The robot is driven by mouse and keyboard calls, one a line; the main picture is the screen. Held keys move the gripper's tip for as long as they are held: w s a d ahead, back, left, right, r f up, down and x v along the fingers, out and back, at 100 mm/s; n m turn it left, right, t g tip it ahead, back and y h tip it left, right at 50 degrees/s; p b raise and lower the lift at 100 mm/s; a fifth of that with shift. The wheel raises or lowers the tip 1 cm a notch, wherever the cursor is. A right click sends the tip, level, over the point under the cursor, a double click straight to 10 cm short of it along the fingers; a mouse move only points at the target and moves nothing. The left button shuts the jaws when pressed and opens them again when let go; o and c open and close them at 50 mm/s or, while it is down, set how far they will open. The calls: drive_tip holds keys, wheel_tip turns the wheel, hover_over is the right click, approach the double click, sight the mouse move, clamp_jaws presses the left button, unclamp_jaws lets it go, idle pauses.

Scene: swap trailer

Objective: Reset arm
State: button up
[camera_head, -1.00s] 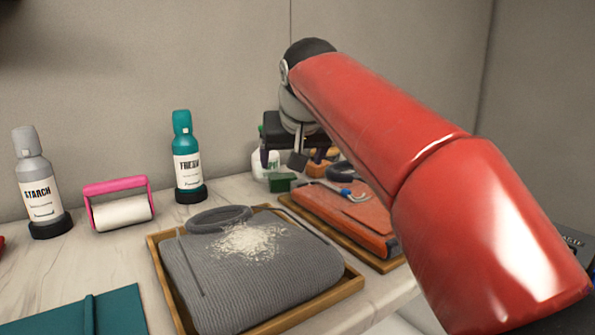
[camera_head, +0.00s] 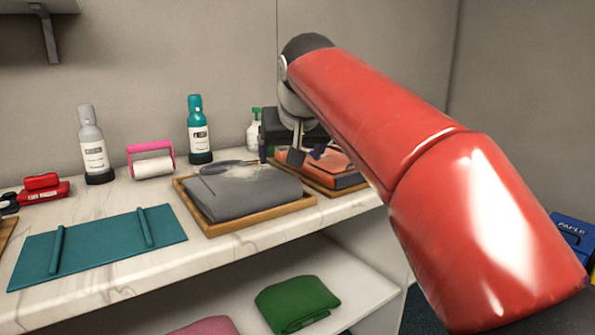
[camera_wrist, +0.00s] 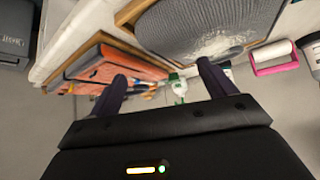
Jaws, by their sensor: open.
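My gripper (camera_head: 291,150) is at the end of my red arm, over the back right of the counter in the head view. In the wrist view its two dark fingers (camera_wrist: 162,76) are spread apart with nothing held between them. It appears above the counter near the orange folded item (camera_head: 335,172), partly behind my arm. I cannot tell its exact height. In the wrist view the orange item (camera_wrist: 95,72) is at the left and the grey knit garment (camera_wrist: 165,25) at the top, both apart from the fingers.
The grey garment (camera_head: 245,193), with pale grains, lies on a wooden tray (camera_head: 262,222). A grey bottle (camera_head: 93,150), pink roller (camera_head: 152,162) and teal bottle (camera_head: 199,135) stand behind. A teal board (camera_head: 100,245) lies front left. A lower shelf (camera_head: 345,285) holds green cloth (camera_head: 297,302).

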drive_tip(key=s+d+f, duration=0.5)
drive_tip(key=s+f, duration=0.3)
drive_tip(key=s, duration=0.1)
drive_tip(key=s+d+f+m+g+h, duration=0.1)
drive_tip(key=s+d+f, duration=0.5)
drive_tip(key=s+f, duration=0.3)
drive_tip(key=s+d+f+m+g, duration=0.1)
drive_tip(key=s+d+f, duration=0.4)
drive_tip(key=s+f, duration=0.4)
drive_tip(key=shift+s+d+f+h, duration=0.15)
drive_tip(key=shift+s+d+h, duration=0.2)
drive_tip(key=shift+s, duration=0.25)
